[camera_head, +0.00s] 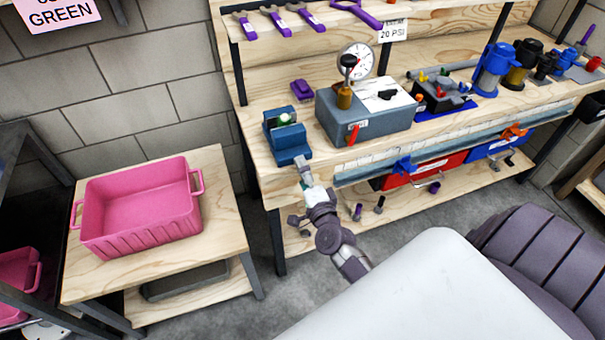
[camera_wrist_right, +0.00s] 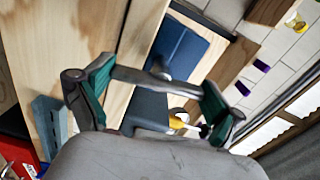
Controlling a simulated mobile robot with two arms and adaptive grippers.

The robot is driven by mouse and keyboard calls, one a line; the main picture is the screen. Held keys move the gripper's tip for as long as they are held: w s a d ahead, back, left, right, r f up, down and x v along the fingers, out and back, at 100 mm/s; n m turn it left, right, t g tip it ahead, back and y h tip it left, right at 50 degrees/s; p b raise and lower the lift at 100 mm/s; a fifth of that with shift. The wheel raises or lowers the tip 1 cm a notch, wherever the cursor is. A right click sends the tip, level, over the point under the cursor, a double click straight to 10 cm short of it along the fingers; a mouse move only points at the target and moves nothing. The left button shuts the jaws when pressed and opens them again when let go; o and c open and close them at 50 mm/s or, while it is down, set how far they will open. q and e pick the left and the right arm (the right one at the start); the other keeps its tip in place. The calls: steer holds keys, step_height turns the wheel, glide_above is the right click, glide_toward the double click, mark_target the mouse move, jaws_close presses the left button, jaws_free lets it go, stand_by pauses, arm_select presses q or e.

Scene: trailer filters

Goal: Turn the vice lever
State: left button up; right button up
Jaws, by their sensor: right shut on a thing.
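The blue vice (camera_head: 287,139) stands at the left front corner of the wooden workbench, with a small green and white part between its jaws. My right gripper (camera_head: 305,172) is at its front, just off the bench edge. In the right wrist view the gripper's (camera_wrist_right: 152,104) two teal-padded fingers are wide apart, at the ends of a grey bar, the vice lever (camera_wrist_right: 145,78). The gripper is shut on it lengthwise. The blue vice body (camera_wrist_right: 181,48) shows behind the lever. My left gripper is out of view.
A grey box with a dial gauge (camera_head: 357,61) stands right of the vice. Red (camera_head: 425,171) and blue (camera_head: 500,143) bins hang under the bench front. A pink bin (camera_head: 139,207) sits on a low wooden table (camera_head: 225,215) at left. Floor shows between table and bench.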

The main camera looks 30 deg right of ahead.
steer(key=shift+m+b, duration=0.45)
steer(key=shift+m, duration=1.75)
steer(key=o, duration=0.8)
steer(key=v, duration=1.2)
steer(key=shift+d, duration=0.1)
steer(key=shift+f, duration=0.1)
